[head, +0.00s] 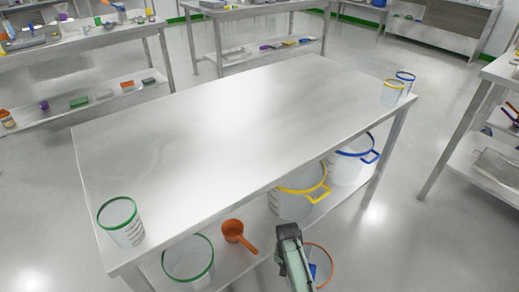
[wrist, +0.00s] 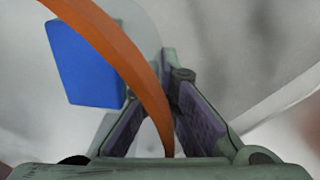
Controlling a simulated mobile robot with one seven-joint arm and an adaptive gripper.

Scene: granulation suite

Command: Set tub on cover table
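An orange-rimmed tub (head: 319,262) stands low beside the table's front edge, partly hidden by my arm. Something blue (head: 312,271) shows at it. In the wrist view the orange rim (wrist: 125,62) curves down between my gripper's fingers (wrist: 172,85). A blue patch (wrist: 82,62) lies left of the rim; I cannot tell if it is a label or contents. The finger pads appear spread, with space around the rim. In the head view the fingers are hidden. A large steel table (head: 230,125) has a mostly bare top; I cannot tell whether it is the cover table.
A green-rimmed tub (head: 121,222) stands at the tabletop's near left corner. Small yellow-rimmed (head: 391,94) and blue-rimmed (head: 405,80) tubs stand at its far right corner. Below are green (head: 188,262), yellow (head: 298,200) and blue (head: 350,165) tubs and an orange scoop (head: 236,232).

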